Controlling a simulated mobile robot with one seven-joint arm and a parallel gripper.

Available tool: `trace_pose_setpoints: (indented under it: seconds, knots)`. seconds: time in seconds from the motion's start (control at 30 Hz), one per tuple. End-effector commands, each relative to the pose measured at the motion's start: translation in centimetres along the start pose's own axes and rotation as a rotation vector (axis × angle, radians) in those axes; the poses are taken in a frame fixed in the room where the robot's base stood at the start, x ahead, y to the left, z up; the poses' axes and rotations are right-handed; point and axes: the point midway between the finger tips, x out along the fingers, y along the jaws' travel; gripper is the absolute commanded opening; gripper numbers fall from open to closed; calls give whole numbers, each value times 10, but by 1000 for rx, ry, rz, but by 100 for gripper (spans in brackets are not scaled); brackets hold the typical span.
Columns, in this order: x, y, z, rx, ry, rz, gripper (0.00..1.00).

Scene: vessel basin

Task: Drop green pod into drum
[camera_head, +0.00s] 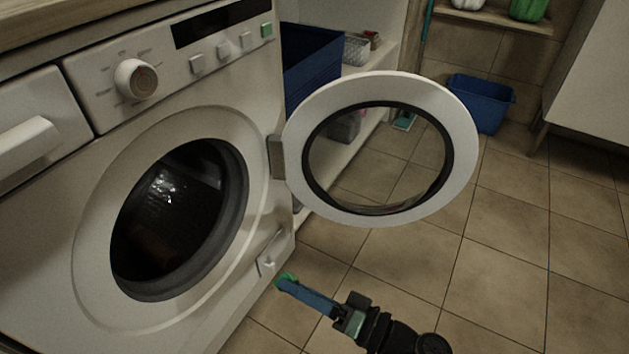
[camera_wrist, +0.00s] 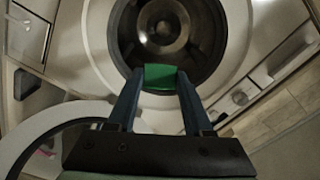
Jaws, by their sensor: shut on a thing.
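The green pod (camera_wrist: 160,77) is held between the fingertips of my gripper (camera_wrist: 160,88) in the wrist view. The drum (camera_head: 178,222) is a dark round opening in the white machine front, up and left of my gripper. In the wrist view the drum (camera_wrist: 165,28) lies straight beyond the pod. The pod is outside the drum. The drum's inside is dark.
The round door (camera_head: 460,120) stands open to the right of the drum, above my gripper in the picture. A dark blue bin (camera_head: 312,62) stands beside the machine. A blue tub (camera_head: 483,103) is on the tiled floor at the back. The floor at right is clear.

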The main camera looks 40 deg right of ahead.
Motion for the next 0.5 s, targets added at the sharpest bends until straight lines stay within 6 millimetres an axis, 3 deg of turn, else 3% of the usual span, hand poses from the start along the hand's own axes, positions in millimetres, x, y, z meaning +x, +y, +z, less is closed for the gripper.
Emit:
trace_pose_setpoints:
  seconds: [0.5]
  knots:
    - [64,1,1,0,0,-2,0]
